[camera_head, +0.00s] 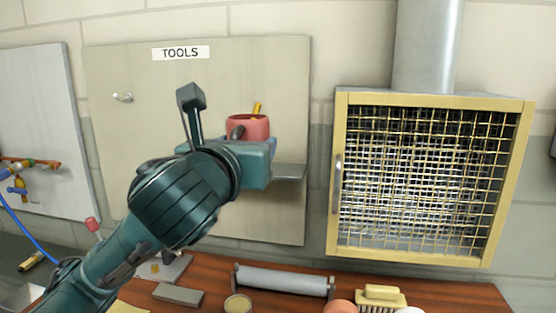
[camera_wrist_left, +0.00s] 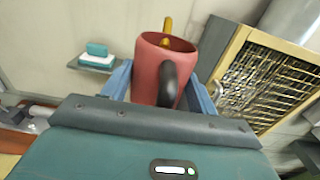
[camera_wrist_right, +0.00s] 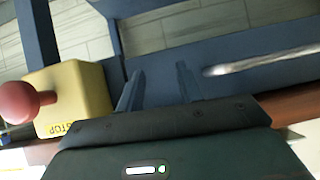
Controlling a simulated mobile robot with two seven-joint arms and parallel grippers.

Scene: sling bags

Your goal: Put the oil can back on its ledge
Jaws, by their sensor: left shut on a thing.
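The oil can (camera_head: 248,126) is red with a dark handle and a yellow spout. My left gripper (camera_head: 240,152) is shut around it and holds it upright in front of the tool board. In the left wrist view the can (camera_wrist_left: 160,62) sits between the two blue fingers (camera_wrist_left: 160,90). A grey ledge (camera_head: 290,172) shows at the board's lower right, partly hidden by my gripper. In the left wrist view a ledge (camera_wrist_left: 82,67) carries a teal and white item (camera_wrist_left: 97,50). My right gripper (camera_wrist_right: 158,88) shows only in its own wrist view, fingers apart and empty.
A yellow-framed mesh cabinet (camera_head: 342,215) is on the wall to the right. The TOOLS board (camera_head: 130,180) has one peg (camera_head: 122,97). A roller (camera_head: 280,280), a tin (camera_head: 238,304) and a brush (camera_head: 381,296) are on the bench. A yellow stop-button box (camera_wrist_right: 75,95) is near my right gripper.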

